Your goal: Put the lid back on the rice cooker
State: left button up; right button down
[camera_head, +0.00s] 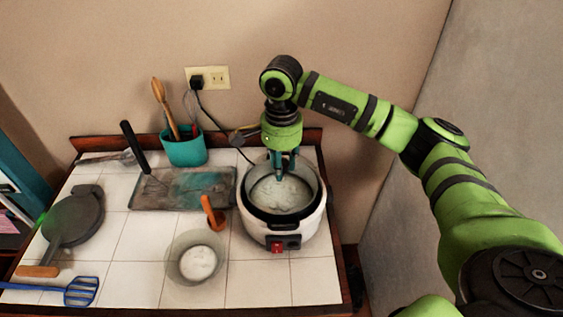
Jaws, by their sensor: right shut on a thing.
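The white rice cooker (262,232) with a dark rim and a red switch stands upright at the table's right side. Over its opening is a grey-rimmed, see-through round piece that looks like the lid (283,194), with whitish contents showing through. My right gripper (281,174) points down over the cooker and is shut on what appears to be the top of the lid. The exact grip is small and partly hidden. I cannot tell whether the lid rests fully on the rim. My left gripper is not in view.
A glass bowl (178,269) with white contents stands left of the cooker, beside an orange-handled tool (212,213). A tray (150,200), teal utensil pot (186,151), round dark pan (72,218) and blue spatula (80,291) lie leftward. A cable runs behind the cooker.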

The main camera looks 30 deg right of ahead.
jog(key=shift+f, duration=0.25)
jog(key=c, duration=0.9)
grip_release()
jog(key=shift+o, duration=0.2)
